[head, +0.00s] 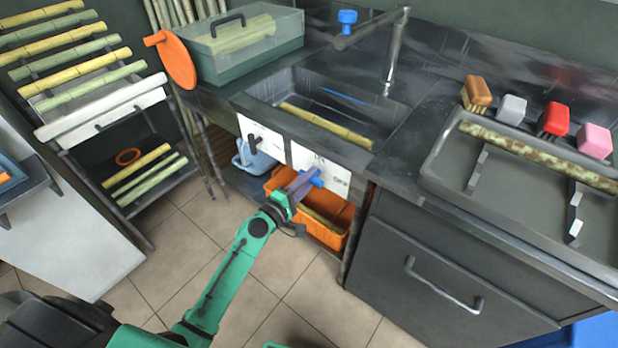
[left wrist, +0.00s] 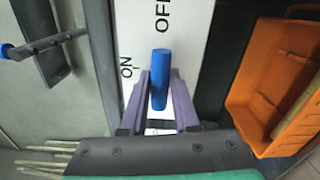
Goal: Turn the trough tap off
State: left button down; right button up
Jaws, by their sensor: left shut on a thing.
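The tap's blue handle (head: 314,174) is on a white panel (head: 335,180) under the front of the trough. My left gripper (head: 301,183) is at it. In the left wrist view the blue handle (left wrist: 160,75) stands between the two purple fingers of my left gripper (left wrist: 160,88), which are shut on it. There the handle's far end points up toward the OFF lettering, and ON is to its left. The trough (head: 297,82) above holds a yellow cane (head: 327,125). My right gripper is not in view.
An orange crate (head: 329,234) with cane in it sits just below the panel. A second white panel with a dark handle (head: 253,143) is to the left, above a light blue jug (head: 252,164). A faucet (head: 394,55) with a blue knob (head: 347,17) stands behind the trough.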

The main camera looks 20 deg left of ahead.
pick_arm(q)
jog(key=shift+n, duration=0.4)
jog(key=c, duration=0.7)
grip_release()
